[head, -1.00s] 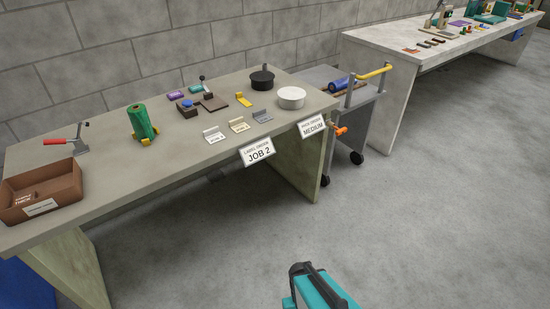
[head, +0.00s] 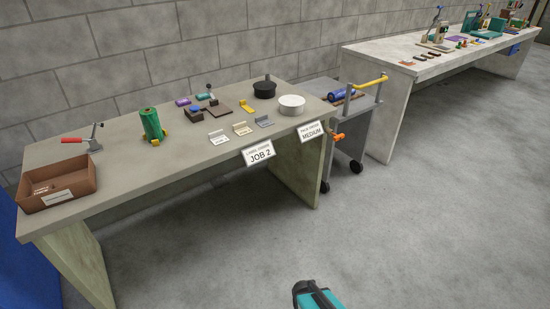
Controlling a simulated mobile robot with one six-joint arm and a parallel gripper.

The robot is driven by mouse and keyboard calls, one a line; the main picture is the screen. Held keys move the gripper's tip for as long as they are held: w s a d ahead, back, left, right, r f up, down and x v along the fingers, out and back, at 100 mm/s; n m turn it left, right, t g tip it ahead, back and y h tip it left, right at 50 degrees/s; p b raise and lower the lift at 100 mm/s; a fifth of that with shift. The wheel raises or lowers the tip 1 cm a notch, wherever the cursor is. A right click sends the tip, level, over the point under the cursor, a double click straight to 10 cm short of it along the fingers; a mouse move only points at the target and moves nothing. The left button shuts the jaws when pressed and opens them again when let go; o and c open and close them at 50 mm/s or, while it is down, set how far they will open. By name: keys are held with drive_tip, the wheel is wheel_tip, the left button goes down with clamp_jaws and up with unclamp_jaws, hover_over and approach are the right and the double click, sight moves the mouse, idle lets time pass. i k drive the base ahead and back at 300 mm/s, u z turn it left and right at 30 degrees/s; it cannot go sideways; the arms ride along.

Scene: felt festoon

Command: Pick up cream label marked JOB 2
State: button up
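The cream label (head: 242,129) stands on the near workbench in the middle of a row of three small label pieces. A white label (head: 218,138) is on its left and a grey label (head: 264,121) on its right. The print on the labels is too small to read. A sign on the bench's front edge, the label order card (head: 258,153), reads JOB 2. A teal and black part of my arm shows at the bottom of the head view, well apart from the bench. My gripper's fingers do not show.
The near workbench (head: 110,165) carries a brown box (head: 57,185), a red-handled clamp (head: 83,140), a green roll (head: 151,124), a black pot (head: 264,87) and a white round tub (head: 291,104). A cart (head: 345,115) stands right of it. The floor in front is clear.

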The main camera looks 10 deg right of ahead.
sight(242, 129)
drive_tip(key=u, duration=0.15)
drive_tip(key=i, duration=0.95)
drive_tip(key=z, duration=0.05)
